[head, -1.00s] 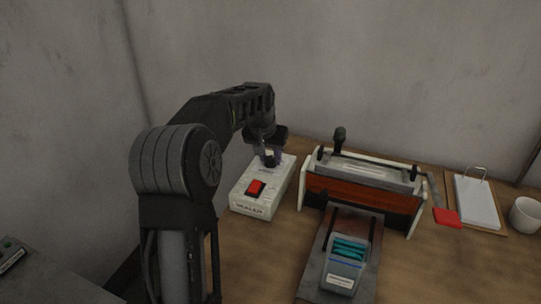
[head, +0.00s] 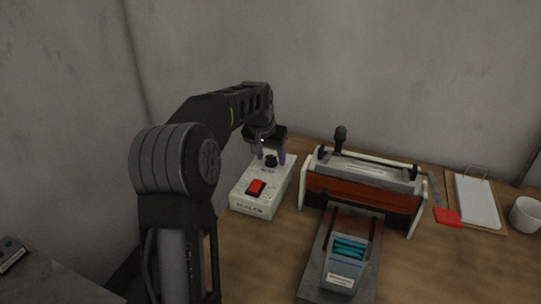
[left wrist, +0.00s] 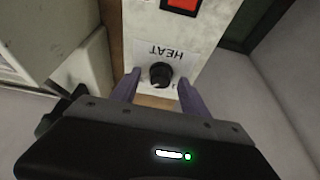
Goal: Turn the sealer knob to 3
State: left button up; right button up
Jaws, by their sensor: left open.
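The white sealer control box (head: 249,197) stands on the table, with a red switch (head: 256,187) at its near end. Its black round knob (head: 270,160) is at the far end, beside a HEAT label that reads upside down in the left wrist view. My left gripper (head: 270,156) is open over the far end of the box. In the left wrist view its two purple fingers lie to either side of the knob (left wrist: 160,73), with a gap on both sides. The knob's setting and scale numbers are too small to read. My right gripper is not in view.
The bar sealer (head: 362,190) with its upright black lever stands just right of the box. In front of it is a stand with a small blue-grey tray (head: 346,262). A red piece (head: 447,217), a clipboard (head: 478,202) and a white cup (head: 525,214) are farther right.

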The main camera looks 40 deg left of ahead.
aim_at(266, 171)
pick_arm(q)
jog(key=shift+r, duration=0.1)
jog(key=v, duration=0.7)
jog(key=shift+s+r, duration=0.2)
jog(key=shift+r, duration=0.05)
dwell(0.4)
